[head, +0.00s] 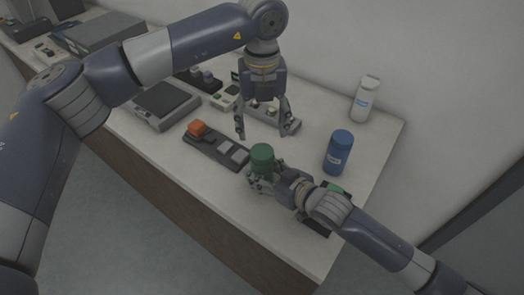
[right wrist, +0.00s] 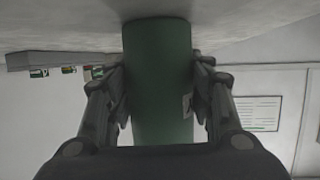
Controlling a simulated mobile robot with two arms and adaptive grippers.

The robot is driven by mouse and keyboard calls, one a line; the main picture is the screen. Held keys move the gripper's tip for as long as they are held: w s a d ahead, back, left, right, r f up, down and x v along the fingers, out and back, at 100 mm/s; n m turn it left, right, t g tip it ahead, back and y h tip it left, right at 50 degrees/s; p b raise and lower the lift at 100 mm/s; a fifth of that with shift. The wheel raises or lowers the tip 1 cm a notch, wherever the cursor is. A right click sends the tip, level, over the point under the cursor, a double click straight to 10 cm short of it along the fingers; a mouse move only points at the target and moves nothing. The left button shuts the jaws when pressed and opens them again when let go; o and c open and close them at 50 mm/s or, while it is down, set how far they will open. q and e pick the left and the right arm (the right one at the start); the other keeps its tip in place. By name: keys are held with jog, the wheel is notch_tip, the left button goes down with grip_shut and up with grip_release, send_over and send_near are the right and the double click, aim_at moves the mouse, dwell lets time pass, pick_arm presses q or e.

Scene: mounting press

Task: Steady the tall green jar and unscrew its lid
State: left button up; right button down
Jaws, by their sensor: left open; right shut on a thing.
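My left gripper (head: 264,132) is open and empty, pointing down above the table just behind the jar. The seam between lid and jar cannot be made out.
A blue jar (head: 339,152) and a white bottle (head: 366,99) stand at the right. A grey scale-like device (head: 166,105) is farther left. The table's right back corner (head: 393,125) is clear.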

aim_at(262, 151)
pick_arm(q)
jog(key=m, duration=2)
jog(key=shift+m, duration=0.4)
jog(key=m, duration=1.5)
jog(key=shift+m, duration=0.4)
jog(key=m, duration=0.7)
jog(key=shift+m, duration=0.3)
jog(key=shift+f, duration=4)
